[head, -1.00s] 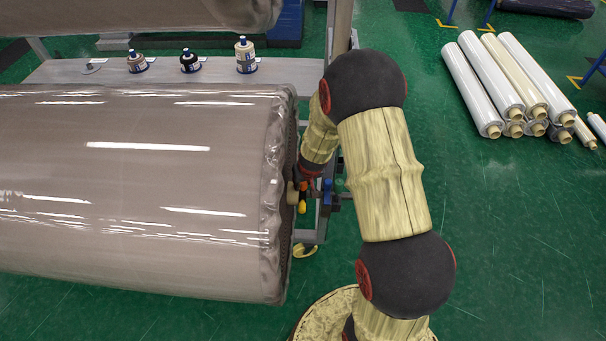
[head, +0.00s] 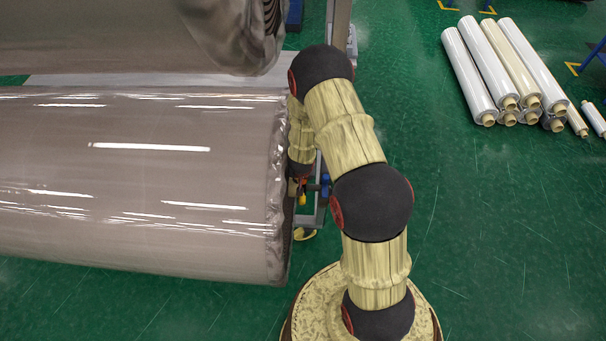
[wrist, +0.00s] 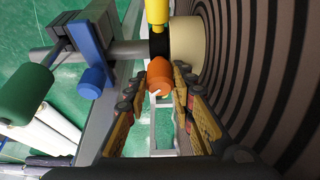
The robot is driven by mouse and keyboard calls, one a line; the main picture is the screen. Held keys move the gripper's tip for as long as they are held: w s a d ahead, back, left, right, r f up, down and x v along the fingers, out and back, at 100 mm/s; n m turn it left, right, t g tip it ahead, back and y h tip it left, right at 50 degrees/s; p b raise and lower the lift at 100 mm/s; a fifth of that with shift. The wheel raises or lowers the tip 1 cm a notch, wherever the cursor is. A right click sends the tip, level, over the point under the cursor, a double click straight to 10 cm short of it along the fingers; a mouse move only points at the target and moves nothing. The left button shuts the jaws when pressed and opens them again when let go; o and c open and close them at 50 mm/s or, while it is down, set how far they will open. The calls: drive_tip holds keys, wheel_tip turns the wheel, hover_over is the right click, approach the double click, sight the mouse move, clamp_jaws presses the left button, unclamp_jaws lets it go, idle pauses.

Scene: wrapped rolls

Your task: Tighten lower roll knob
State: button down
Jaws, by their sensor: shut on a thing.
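The lower roll (head: 130,180) is a large brown roll in clear wrap, lying across the left of the head view. Its striped end face (wrist: 260,60) fills the right of the wrist view. In the wrist view, a black collar (wrist: 158,46) sits on the shaft beside the cream core (wrist: 186,45). An orange knob (wrist: 160,72) sticks out from the collar towards the camera. My gripper (wrist: 160,84) is shut on the orange knob, one finger on each side. A yellow knob (wrist: 157,12) points up from the collar. In the head view my arm mostly hides the gripper.
The upper roll (head: 170,40) overhangs at the top left. A grey frame with blue parts (wrist: 90,50) stands close left of the fingers, and the roll's end is close right. Several wrapped rolls (head: 510,70) are stacked at the far right. Green floor (head: 500,240) is clear there.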

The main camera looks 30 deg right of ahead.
idle(0.4)
drive_tip(key=c, duration=1.5)
unclamp_jaws()
drive_tip(key=v, duration=1.2)
drive_tip(key=shift+f, duration=0.1)
